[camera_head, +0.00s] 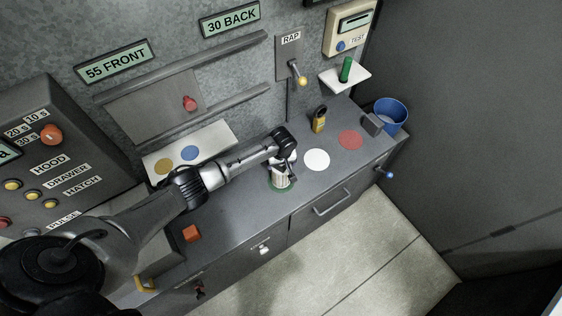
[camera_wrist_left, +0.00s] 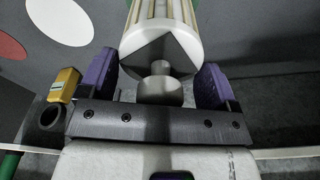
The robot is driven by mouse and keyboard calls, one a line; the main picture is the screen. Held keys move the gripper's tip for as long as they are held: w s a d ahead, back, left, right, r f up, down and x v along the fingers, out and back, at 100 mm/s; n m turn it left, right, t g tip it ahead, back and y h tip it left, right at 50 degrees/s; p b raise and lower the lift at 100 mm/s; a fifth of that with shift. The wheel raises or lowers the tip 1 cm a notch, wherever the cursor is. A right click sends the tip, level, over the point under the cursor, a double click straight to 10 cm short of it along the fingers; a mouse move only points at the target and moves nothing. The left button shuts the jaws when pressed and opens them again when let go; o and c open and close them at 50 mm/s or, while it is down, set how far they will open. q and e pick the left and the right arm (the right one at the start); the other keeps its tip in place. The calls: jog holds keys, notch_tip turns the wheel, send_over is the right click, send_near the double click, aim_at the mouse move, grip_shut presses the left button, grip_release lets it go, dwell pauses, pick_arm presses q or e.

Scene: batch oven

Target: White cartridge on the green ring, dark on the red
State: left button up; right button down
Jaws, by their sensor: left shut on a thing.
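The white cartridge (camera_head: 281,182) is upright at the green ring (camera_head: 282,188) on the grey counter. Whether its base touches the counter I cannot tell. My left gripper (camera_head: 282,168) is over its top. In the left wrist view the purple-padded fingers of my left gripper (camera_wrist_left: 156,78) are shut on the cartridge (camera_wrist_left: 160,20), and a bit of green ring shows beyond it. The red disc (camera_head: 350,140) lies bare farther right; it also shows in the wrist view (camera_wrist_left: 8,45). No dark cartridge can be told for sure. My right gripper is not in view.
A white disc (camera_head: 317,160) lies bare between ring and red disc. A yellow-and-black object (camera_head: 319,120) stands behind it. A dark grey block (camera_head: 373,125) and a blue bin (camera_head: 391,115) are at the right end. A green cylinder (camera_head: 346,70) stands on a wall shelf.

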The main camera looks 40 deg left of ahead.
pick_arm(q)
jog(key=shift+f, duration=0.2)
jog(key=o, duration=1.4)
